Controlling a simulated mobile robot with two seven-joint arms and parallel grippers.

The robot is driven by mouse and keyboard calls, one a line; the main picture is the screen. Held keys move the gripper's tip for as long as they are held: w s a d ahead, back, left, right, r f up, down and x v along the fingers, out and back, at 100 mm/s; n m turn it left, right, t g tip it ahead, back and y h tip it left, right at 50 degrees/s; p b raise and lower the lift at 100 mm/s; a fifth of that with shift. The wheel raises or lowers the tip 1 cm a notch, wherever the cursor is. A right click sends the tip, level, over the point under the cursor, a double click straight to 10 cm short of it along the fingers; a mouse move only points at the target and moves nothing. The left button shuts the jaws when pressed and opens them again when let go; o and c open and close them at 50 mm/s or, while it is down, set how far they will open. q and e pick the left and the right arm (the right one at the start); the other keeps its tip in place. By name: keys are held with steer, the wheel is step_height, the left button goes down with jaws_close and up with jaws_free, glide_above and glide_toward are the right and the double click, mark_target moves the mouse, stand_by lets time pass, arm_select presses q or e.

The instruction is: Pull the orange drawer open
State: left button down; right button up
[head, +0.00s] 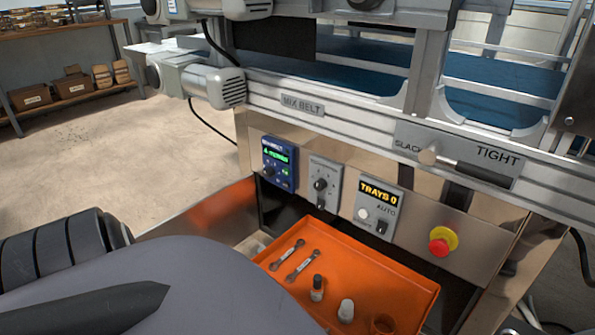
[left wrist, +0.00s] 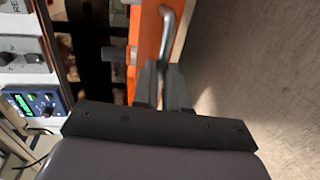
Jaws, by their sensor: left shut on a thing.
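The orange drawer (head: 385,272) stands out from under the control panel in the head view, with its inside showing. It holds two wrenches (head: 296,260), a dark-capped bottle (head: 317,288) and a white-topped one (head: 346,310). My left arm covers its near left part and its front. In the left wrist view, the orange drawer front (left wrist: 146,40) carries a bent metal handle (left wrist: 172,22). My left gripper (left wrist: 163,70) is shut on this handle, and the fingers hide the gripped part. My right gripper is in neither view.
Control boxes and a red stop button (head: 439,244) sit on the metal panel above the drawer. A tension lever (head: 432,154) is above them. Open floor (head: 120,150) lies at left.

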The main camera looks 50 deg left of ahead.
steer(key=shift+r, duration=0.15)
arm_select(q)
steer(key=c, duration=1.2)
jaws_free()
steer(key=shift+o, duration=0.2)
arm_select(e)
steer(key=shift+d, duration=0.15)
